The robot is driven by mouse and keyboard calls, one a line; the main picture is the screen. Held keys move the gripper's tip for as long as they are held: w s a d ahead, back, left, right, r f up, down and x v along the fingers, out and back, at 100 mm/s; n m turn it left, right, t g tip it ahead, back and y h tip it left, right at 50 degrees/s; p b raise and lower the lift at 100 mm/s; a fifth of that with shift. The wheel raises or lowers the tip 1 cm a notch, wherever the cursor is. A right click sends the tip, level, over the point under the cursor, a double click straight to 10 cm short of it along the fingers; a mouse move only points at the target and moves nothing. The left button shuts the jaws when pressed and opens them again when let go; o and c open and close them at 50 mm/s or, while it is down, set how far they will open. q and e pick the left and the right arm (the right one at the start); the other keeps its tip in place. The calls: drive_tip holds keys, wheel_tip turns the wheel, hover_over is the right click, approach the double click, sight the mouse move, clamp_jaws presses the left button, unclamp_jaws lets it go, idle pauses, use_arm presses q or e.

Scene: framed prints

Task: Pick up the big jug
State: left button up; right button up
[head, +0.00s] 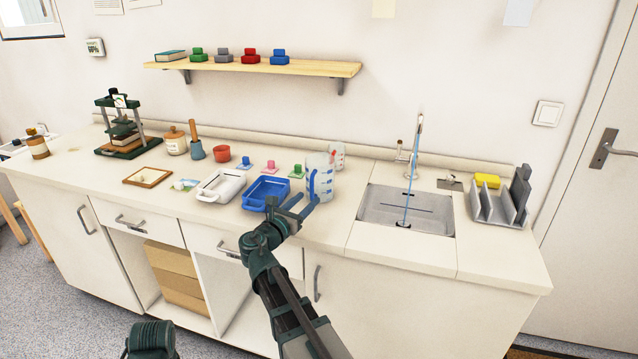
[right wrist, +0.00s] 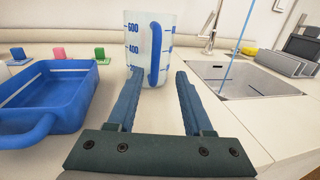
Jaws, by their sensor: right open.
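The big jug (head: 319,184) is clear with blue markings and a blue handle. It stands upright on the counter, left of the sink. In the right wrist view the big jug (right wrist: 138,42) stands just beyond the fingertips, its blue handle facing me. My right gripper (head: 295,203) is open and empty in front of the jug; in the wrist view the gap between its fingers (right wrist: 158,75) lines up with the jug's lower part. I see no contact.
A smaller jug (head: 338,153) stands close behind the big one. A blue tray (head: 266,193) and a white tray (head: 220,185) lie to the left. The sink (head: 405,212) with a running tap is to the right. The counter front between tray and sink is clear.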

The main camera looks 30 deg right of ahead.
sight(311, 191)
drive_tip(key=x, duration=0.5)
drive_tip(key=shift+w+a+r, duration=0.1)
drive_tip(key=shift+w+r, duration=0.2)
drive_tip(key=shift+w, duration=0.15)
clamp_jaws()
idle(1.0)
